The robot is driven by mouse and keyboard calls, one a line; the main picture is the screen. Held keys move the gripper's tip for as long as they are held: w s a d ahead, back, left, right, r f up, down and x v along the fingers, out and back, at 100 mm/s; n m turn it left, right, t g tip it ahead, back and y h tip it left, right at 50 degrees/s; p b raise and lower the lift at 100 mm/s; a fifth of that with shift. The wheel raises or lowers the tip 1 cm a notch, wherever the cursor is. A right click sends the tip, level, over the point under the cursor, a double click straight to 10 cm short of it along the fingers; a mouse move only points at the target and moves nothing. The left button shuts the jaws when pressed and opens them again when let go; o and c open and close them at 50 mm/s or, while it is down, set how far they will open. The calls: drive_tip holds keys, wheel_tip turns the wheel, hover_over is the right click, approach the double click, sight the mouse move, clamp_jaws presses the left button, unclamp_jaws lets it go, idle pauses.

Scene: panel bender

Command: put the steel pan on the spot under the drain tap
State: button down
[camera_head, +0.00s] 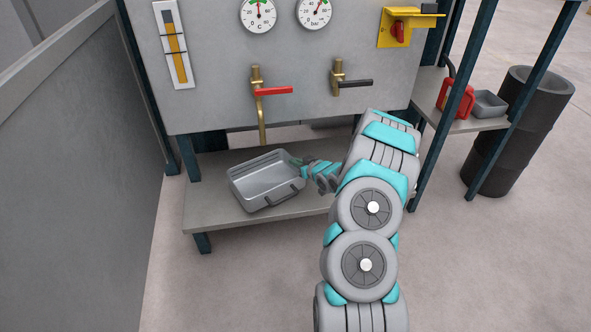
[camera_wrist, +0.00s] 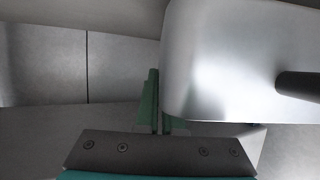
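The steel pan (camera_head: 262,184) is a grey open tray with a dark handle on its near side. It is at the lower shelf (camera_head: 210,214), below the spout of the tap with the red lever (camera_head: 273,91). It looks slightly tilted; I cannot tell whether it touches the shelf. My gripper (camera_head: 297,162) reaches in from the right to the pan's far right rim. In the wrist view the pan (camera_wrist: 225,60) fills the upper right, and the green fingers of my gripper (camera_wrist: 158,98) are close together on its edge. The right finger is partly hidden behind the pan.
A second tap with a black lever (camera_head: 352,83) is on the panel to the right. Dark posts (camera_head: 438,120) frame the bench. A side shelf holds a red can (camera_head: 456,98) and a small grey tray (camera_head: 489,104).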

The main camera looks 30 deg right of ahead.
drive_tip(key=shift+w+f, duration=0.1)
drive_tip(key=shift+f, duration=1.8)
drive_tip(key=c, duration=1)
unclamp_jaws()
drive_tip(key=shift+c, duration=0.2)
